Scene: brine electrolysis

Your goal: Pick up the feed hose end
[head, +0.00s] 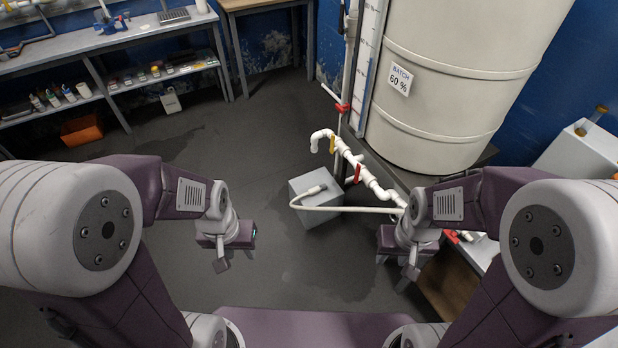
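The feed hose (345,209) is a pale, thin hose that loops from the white piping by the tank. Its end (316,190) lies on top of a grey box (318,209) on the floor, in the middle of the head view. My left gripper (234,259) hangs to the left of the box and nearer to me, apart from the hose and empty, with its fingers seemingly apart. My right gripper (396,268) is to the right of the box and nearer to me. It also looks open and empty, and the hose passes behind its wrist.
A large cream tank (445,80) stands on a stand at the right. White piping (352,157) with red and yellow handles juts out over the box. A workbench (105,40) with a shelf of bottles is at the back left.

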